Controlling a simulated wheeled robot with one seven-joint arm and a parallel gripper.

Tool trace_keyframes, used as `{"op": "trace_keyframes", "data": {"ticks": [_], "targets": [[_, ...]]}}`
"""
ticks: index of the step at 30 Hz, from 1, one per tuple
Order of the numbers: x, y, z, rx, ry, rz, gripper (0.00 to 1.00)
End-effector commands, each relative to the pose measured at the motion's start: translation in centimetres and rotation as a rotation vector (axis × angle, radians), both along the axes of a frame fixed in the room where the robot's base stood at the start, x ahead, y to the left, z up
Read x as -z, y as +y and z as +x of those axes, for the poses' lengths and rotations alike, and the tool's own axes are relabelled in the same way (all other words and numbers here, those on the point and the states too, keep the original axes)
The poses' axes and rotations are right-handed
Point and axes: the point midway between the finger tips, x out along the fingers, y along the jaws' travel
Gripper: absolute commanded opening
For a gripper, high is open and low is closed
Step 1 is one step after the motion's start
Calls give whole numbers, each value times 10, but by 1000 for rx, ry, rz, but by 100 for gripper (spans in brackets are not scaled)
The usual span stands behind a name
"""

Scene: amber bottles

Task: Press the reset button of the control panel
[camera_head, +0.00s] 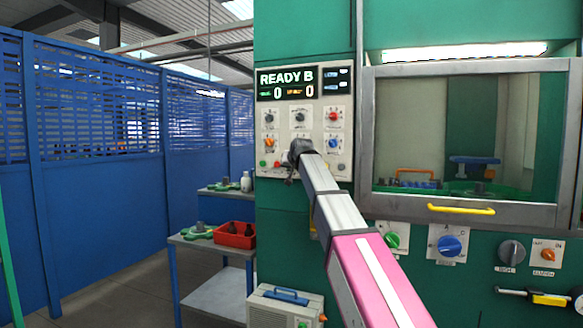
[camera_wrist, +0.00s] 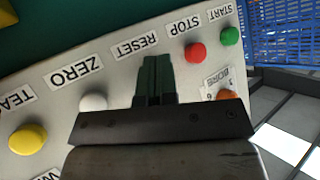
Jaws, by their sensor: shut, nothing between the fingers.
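The control panel (camera_head: 318,98) is a pale plate with knobs and buttons under a "READY B" display (camera_head: 287,83). In the wrist view its labels read ZERO, RESET, STOP and START. A white button (camera_wrist: 94,102) is by ZERO, a red button (camera_wrist: 195,52) by STOP and a green button (camera_wrist: 231,36) by START. My gripper (camera_wrist: 156,62) is shut and empty, its fingers over the spot by RESET. They hide the reset button; I cannot tell whether they touch it. My gripper (camera_head: 297,148) hides the panel's lower middle in the head view.
A yellow button (camera_wrist: 28,139) and an orange control (camera_wrist: 226,96) are near my gripper. A windowed door (camera_head: 464,213) with a yellow handle is right of the panel. A cart (camera_head: 205,243) with a red bin (camera_head: 235,234) stands left, before a blue fence (camera_head: 100,200).

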Motion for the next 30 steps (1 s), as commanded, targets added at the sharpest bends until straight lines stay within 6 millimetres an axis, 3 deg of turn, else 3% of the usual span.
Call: {"op": "trace_keyframes", "data": {"ticks": [18, 30], "targets": [[0, 4, -12, -1, 0, 1, 0], [1, 14, -43, -1, 0, 1, 0]]}}
